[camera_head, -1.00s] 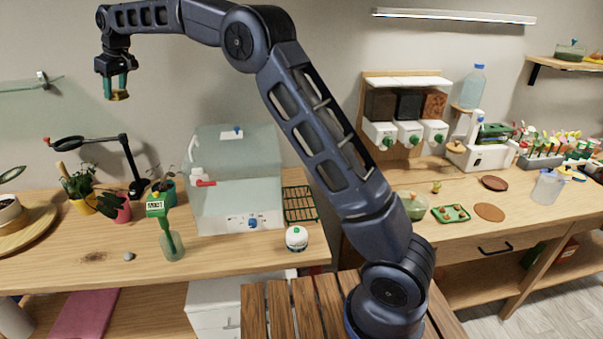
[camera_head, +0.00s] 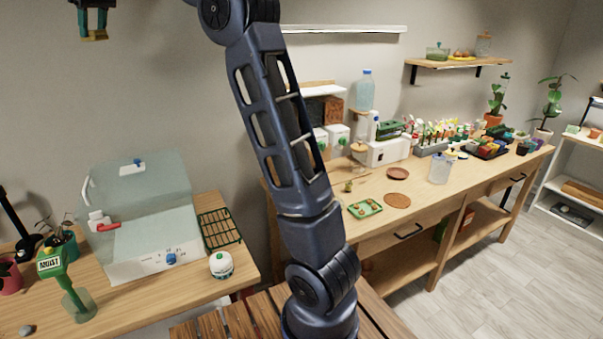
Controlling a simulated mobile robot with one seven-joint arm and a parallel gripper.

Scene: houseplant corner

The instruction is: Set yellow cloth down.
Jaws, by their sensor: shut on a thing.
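My gripper (camera_head: 94,32) is at the top left of the head view, high above the left bench and in front of the wall. Its green fingers are shut on a small yellow thing, which I take for the yellow cloth (camera_head: 95,36). Only a thin yellow-brown edge of it shows below the fingertips. It hangs in the air and touches no surface. The upper part of my gripper is cut off by the picture's edge.
A clear propagator box (camera_head: 150,240), a green rack (camera_head: 219,229) and a white round pot (camera_head: 221,265) stand on the left bench. The right bench (camera_head: 340,228) has some bare wood at its front. A wall shelf (camera_head: 445,63) hangs above.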

